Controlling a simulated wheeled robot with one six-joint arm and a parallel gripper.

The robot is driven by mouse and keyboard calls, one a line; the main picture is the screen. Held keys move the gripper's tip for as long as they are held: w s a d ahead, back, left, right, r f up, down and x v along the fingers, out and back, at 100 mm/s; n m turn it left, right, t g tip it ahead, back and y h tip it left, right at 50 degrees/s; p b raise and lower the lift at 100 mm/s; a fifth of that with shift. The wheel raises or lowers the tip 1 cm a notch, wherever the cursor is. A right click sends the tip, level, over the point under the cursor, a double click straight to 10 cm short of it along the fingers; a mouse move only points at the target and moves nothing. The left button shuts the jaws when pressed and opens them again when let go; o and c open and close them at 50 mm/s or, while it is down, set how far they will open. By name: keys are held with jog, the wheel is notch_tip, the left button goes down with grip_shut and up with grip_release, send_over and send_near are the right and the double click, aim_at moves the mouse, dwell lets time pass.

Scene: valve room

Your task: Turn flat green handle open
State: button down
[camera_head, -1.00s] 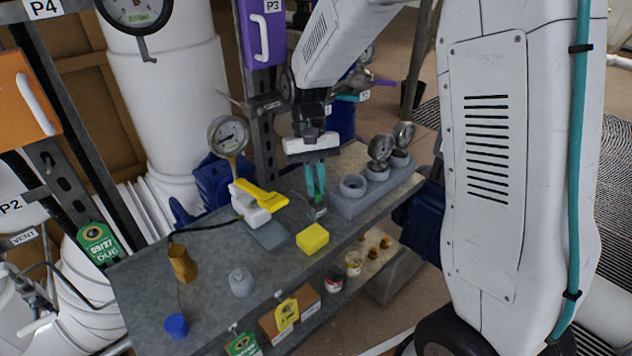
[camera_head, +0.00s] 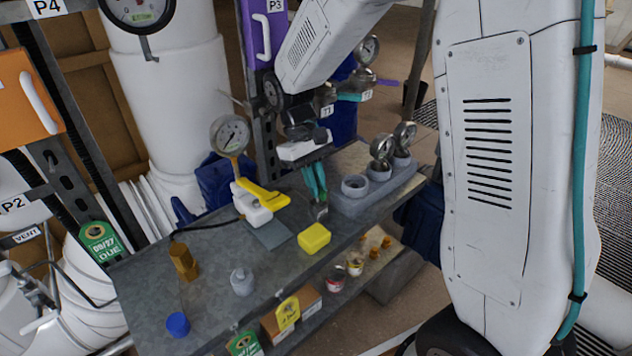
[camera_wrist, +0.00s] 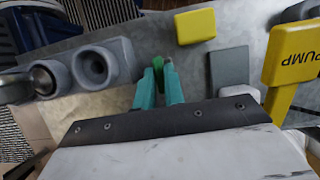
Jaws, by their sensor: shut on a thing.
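My gripper (camera_head: 320,196), with teal fingers, points down over the bench beside the grey block of sockets. A small grey fitting (camera_head: 321,211) shows just below the fingertips. A separate teal flat lever (camera_head: 349,97) sits farther back near the T1 and T2 tags, apart from my gripper.
The grey socket block (camera_head: 352,204) with gauges is close to the right of my fingers. A pressure gauge (camera_head: 230,135) rises behind. The bench front left holds small fittings and a blue cap (camera_head: 177,324).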

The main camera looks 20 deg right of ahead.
jog(key=c, duration=1.5)
grip_release()
